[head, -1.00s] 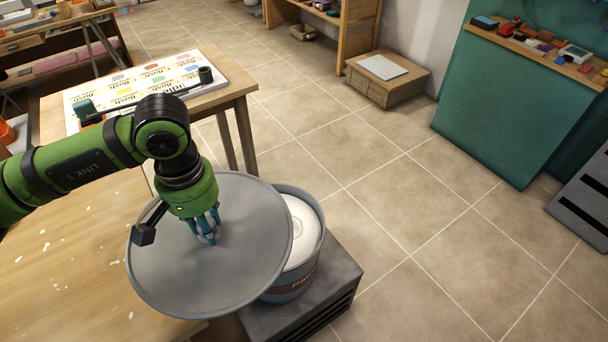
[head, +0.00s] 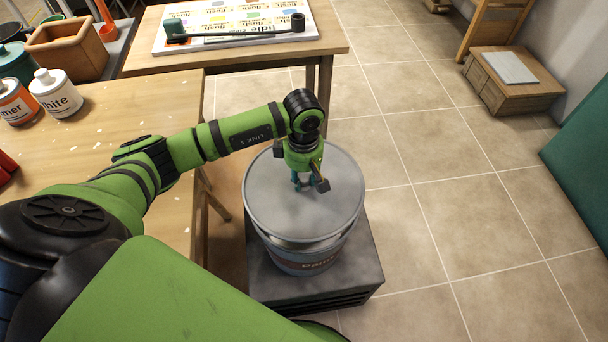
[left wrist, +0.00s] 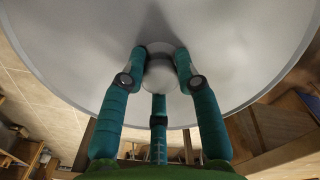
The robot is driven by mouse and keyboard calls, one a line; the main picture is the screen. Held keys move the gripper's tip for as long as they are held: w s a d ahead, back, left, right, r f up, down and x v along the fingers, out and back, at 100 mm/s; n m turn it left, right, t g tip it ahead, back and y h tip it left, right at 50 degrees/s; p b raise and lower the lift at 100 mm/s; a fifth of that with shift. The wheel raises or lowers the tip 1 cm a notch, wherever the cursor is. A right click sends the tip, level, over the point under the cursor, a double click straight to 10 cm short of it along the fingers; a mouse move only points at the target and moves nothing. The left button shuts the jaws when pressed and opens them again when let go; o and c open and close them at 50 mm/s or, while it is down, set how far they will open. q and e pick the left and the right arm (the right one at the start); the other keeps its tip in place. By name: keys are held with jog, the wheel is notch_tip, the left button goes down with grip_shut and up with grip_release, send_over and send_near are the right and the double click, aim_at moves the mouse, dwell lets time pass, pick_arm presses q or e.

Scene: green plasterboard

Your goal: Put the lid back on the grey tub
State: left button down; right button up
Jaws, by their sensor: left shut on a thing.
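The grey round lid (head: 275,205) is over the grey tub (head: 303,262), which has a paint label on its side. The lid covers nearly all of the tub's mouth. A thin pale strip of the tub's rim shows under the lid's near edge; I cannot tell whether the lid touches the rim or hovers just above it. My left gripper (head: 304,182) is shut on the lid's knob from above. In the left wrist view its teal fingers close around the round knob (left wrist: 160,76), and the lid (left wrist: 235,40) fills the upper picture. My right gripper is not in view.
The tub stands on a dark grey box (head: 362,262) on the tiled floor. A wooden table (head: 110,130) on the left holds a white bottle (head: 57,93) and an orange-labelled one (head: 17,101). A second table (head: 150,62) stands behind.

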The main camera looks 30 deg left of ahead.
aim_at(305, 188)
pick_arm(q)
jog(key=shift+w+d+f+b, duration=0.1)
jog(key=shift+f+b, duration=0.6)
jog(key=shift+f, duration=0.45)
notch_tip(305, 188, down, 3)
jog(key=shift+r+b, duration=0.15)
jog(key=shift+b, duration=0.8)
jog(key=shift+f+b, duration=0.65)
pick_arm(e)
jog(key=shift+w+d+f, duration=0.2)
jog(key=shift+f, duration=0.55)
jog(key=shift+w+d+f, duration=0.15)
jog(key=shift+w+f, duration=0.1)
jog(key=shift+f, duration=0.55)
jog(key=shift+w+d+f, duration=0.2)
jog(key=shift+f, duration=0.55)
pick_arm(q)
jog(key=shift+b, duration=0.35)
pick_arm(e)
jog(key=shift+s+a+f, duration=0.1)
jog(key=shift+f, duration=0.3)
pick_arm(q)
jog(key=shift+f+b, duration=0.15)
jog(key=shift+b, duration=0.4)
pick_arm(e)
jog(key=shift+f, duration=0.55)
pick_arm(q)
jog(key=c, duration=0.8)
grip_release()
jog(key=shift+c, duration=0.2)
